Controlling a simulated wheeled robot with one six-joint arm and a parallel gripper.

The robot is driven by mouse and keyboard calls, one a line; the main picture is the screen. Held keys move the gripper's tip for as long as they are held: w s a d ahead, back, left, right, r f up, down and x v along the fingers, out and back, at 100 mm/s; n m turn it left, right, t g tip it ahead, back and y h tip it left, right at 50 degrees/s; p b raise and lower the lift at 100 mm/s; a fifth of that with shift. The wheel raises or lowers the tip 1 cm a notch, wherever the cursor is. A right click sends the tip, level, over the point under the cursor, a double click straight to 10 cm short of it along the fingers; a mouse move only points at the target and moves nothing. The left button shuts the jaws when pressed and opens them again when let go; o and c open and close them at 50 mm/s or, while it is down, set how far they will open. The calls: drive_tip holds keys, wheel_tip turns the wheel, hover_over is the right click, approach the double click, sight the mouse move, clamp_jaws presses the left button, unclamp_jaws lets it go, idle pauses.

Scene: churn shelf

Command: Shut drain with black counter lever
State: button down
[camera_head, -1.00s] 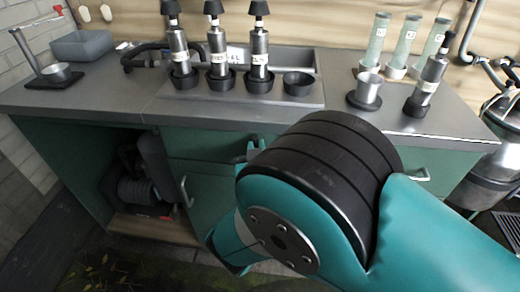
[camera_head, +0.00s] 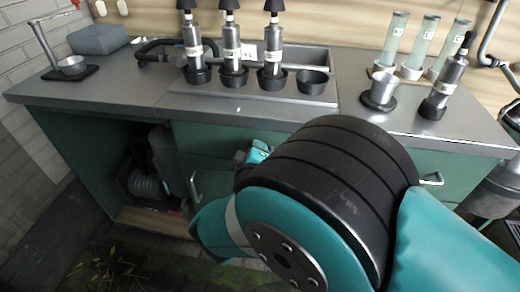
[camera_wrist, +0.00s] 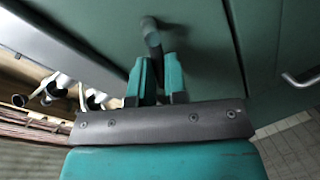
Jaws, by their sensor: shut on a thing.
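The black lever (camera_wrist: 152,38) sticks out from the green counter front in the wrist view. Its end reaches down between the two teal fingertips of my gripper (camera_wrist: 158,72), which is shut on it. In the head view a small part of my gripper (camera_head: 257,152) shows at the green counter front, just below the worktop edge. My dark wrist joint covers most of that area, and I cannot make out the lever there. No drain opening can be clearly identified in either view.
A silver handle (camera_wrist: 302,78) sits on the green front. An open bay (camera_head: 95,150) with a machine lies left.

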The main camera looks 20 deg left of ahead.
drive_tip(key=n, duration=0.1)
drive_tip(key=f+n, duration=0.1)
drive_tip(key=n+h, duration=0.1)
drive_tip(key=n, duration=0.1)
drive_tip(key=shift+s+a+f+b, duration=0.1)
drive_tip(key=shift+a+f+b, duration=0.15)
drive_tip(key=shift+f+b, duration=0.05)
idle(0.5)
drive_tip(key=c, duration=1.1)
unclamp_jaws()
drive_tip(key=shift+c, duration=0.2)
